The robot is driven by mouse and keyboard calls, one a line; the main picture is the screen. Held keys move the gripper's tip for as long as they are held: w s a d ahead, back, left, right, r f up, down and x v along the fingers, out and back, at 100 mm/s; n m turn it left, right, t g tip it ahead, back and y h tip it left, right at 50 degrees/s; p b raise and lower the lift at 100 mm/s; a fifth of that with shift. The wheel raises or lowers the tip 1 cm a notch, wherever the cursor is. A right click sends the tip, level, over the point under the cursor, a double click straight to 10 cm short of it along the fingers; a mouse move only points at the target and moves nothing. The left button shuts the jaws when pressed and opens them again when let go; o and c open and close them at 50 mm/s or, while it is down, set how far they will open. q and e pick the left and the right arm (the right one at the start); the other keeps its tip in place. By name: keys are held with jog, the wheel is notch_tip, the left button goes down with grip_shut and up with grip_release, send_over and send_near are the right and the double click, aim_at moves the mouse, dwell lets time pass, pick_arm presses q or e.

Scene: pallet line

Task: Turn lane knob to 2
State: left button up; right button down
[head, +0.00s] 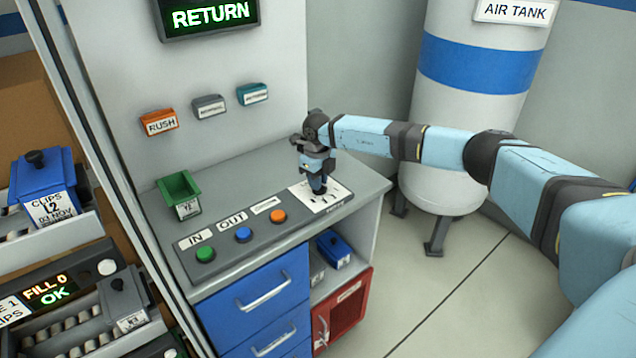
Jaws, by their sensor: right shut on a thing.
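The lane knob is hidden under my right gripper, on a white dial plate (337,199) at the right end of the grey console strip. The plate has small dark marks that are too small to read, so the knob's setting cannot be told. My right gripper (318,188) points down over the plate and is shut on the knob. Its arm comes in from the right. My left gripper is not in view.
Green (205,254), blue (243,234) and orange (278,216) buttons lie left of the dial. A green bin (179,195) stands on the counter (250,165). An air tank (465,95) stands behind my right arm. A blue-lidded box (43,180) is on the left rack.

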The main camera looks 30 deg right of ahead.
jog(key=shift+n, duration=0.5)
jog(key=c, duration=1.1)
grip_release()
notch_tip(320, 180, up, 14)
jog(key=shift+b, duration=0.6)
jog(key=shift+a+f, duration=0.1)
